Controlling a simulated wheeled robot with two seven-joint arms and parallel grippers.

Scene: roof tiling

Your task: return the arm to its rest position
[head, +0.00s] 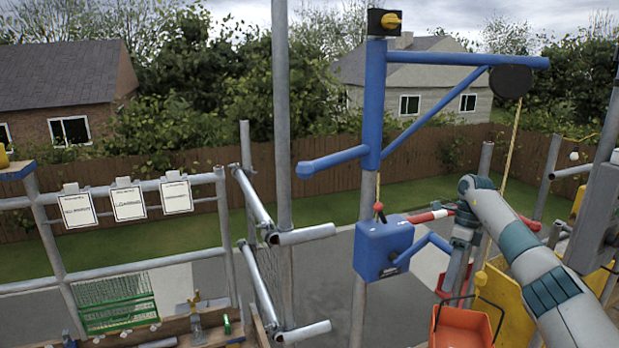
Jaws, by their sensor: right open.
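My right arm (530,255), grey with teal bands, comes in from the lower right. It reaches up and away from me, then bends down at its far end. My right gripper (456,280) hangs below that bend, fingers pointing down, just above and behind an orange bucket (462,328). It is open, and I see nothing held in it. The fingertips are small and partly lost against the clutter behind. My left arm and left gripper are not in view.
A blue hoist (375,110) with a winch box (383,248) and crank stands left of my right arm; its rope (511,140) hangs behind the arm. Scaffold rails (130,262) with notices run along the left. A yellow panel (503,300) stands beside the bucket.

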